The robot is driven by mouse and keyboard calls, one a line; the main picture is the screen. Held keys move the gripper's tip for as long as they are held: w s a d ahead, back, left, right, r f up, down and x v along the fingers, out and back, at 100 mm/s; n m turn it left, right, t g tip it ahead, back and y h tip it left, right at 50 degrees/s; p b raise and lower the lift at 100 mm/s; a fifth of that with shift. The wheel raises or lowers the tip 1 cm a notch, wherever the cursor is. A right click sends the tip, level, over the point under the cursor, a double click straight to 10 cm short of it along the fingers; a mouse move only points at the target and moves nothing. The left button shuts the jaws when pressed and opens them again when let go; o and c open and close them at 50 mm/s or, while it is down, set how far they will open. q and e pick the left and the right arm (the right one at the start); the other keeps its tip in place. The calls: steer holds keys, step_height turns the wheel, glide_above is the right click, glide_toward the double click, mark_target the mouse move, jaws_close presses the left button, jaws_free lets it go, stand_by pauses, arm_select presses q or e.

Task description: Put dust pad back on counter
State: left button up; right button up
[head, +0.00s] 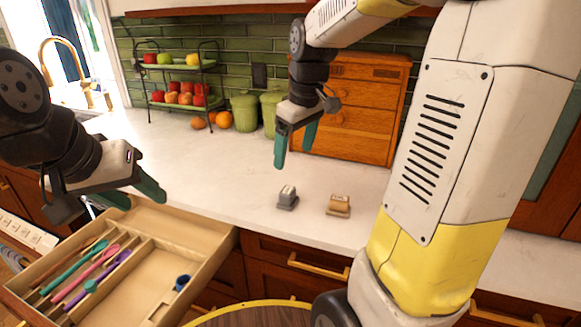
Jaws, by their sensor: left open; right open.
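Two small block-like things stand close together on the white counter (235,185): a grey one (287,197) and a tan one (338,206) to its right. I cannot tell for sure which thing is the dust pad. My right gripper (295,148) is open and empty, fingers pointing down, above the counter and apart from both blocks. My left gripper (112,202) is open over the far left part of the pulled-out drawer (207,243), with no object seen in it. A small blue cup-like thing (182,282) lies in the drawer's right compartment.
The drawer's left compartments hold several coloured utensils (85,270). A two-tier fruit rack (183,95), green canisters (244,112) and a wooden drawer box (350,110) stand along the back wall. A sink tap (50,50) is at the far left. The counter's middle is clear.

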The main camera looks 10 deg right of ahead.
steer(key=s+a+r+m+t, duration=0.1)
steer(key=s+m+t, duration=0.1)
steer(key=s, duration=0.5)
steer(key=s+r+m+t+y, duration=0.1)
steer(key=s+m, duration=0.3)
steer(key=s, duration=0.4)
steer(key=shift+s+a+r+m+t, duration=0.2)
steer(key=shift+a+r+m+t, duration=0.1)
steer(key=shift+a+t, duration=0.1)
steer(key=shift+c, duration=0.4)
